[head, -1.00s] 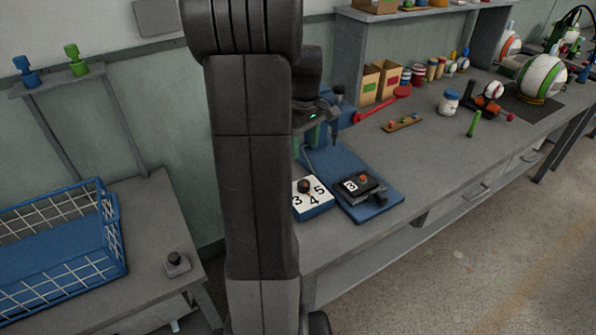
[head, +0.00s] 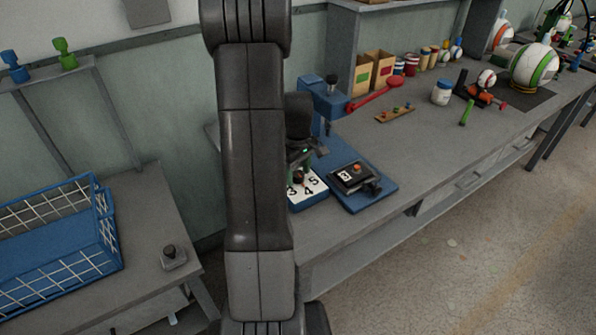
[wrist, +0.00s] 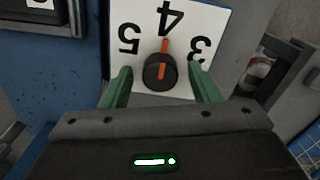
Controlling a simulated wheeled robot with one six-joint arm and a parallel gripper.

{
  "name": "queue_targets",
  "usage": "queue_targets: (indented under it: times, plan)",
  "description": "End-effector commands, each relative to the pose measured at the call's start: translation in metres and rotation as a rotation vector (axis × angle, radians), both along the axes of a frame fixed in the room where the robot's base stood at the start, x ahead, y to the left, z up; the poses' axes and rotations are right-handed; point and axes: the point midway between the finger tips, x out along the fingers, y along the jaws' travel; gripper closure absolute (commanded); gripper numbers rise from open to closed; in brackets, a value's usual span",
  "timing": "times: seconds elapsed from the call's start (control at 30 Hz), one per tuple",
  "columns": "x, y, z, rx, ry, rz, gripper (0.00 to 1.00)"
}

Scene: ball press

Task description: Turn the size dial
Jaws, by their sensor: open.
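The size dial (wrist: 158,74) is a dark round knob with an orange pointer line, on a white plate (wrist: 187,17) marked 3, 4 and 5. In the wrist view the pointer lies toward the 4. The plate tops a blue box, which also shows in the head view as the dial plate (head: 313,190). My gripper (wrist: 160,88) is open, its two green fingers on either side of the knob with gaps between. In the head view my gripper (head: 299,172) is over the dial, partly hidden by my arm. Whether the fingertips are at knob height is unclear.
A blue press base (head: 383,194) with a black block marked 3 stands right of the dial. The press column and red lever (head: 378,92) rise behind. A strip with small knobs (head: 395,113) lies farther back. The bench front is clear.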

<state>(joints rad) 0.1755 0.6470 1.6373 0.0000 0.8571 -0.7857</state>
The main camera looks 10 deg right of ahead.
Motion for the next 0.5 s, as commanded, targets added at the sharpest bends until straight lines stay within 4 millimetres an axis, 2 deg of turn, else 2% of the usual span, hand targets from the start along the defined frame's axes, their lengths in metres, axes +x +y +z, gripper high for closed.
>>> queue_targets:
  times: [0.1,0.3,0.33,0.5]
  plan:
    - [0.0000,0.0000,0.0001,0.000,0.000,0.000,0.47]
    - [-0.0001,-0.0001,0.0002,0.000,0.000,0.000,0.86]
    - [0.0000,0.0000,0.0003,0.000,0.000,0.000,0.90]
    - [0.0000,0.0000,0.0003,0.000,0.000,-0.006,0.89]
